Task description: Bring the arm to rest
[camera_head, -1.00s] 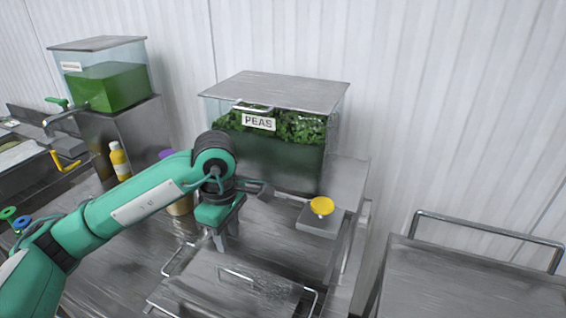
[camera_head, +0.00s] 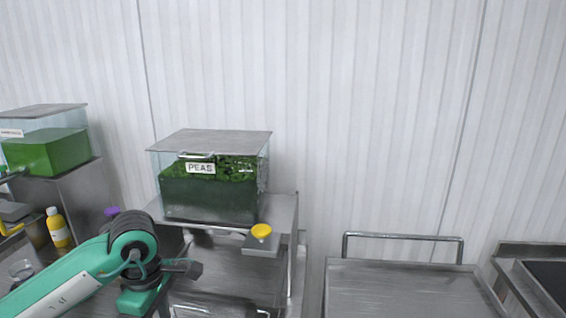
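My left arm comes in from the lower left, green with dark joints. Its wrist is low in the head view, left of the yellow button (camera_head: 261,231). My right arm and gripper are not in view.
A clear bin labelled PEAS (camera_head: 212,182) stands on a metal shelf. A second green-filled bin (camera_head: 45,150) stands at the left. A yellow bottle (camera_head: 58,230) and a purple-topped bottle (camera_head: 113,212) stand near my arm. An empty metal cart (camera_head: 400,290) stands at the right.

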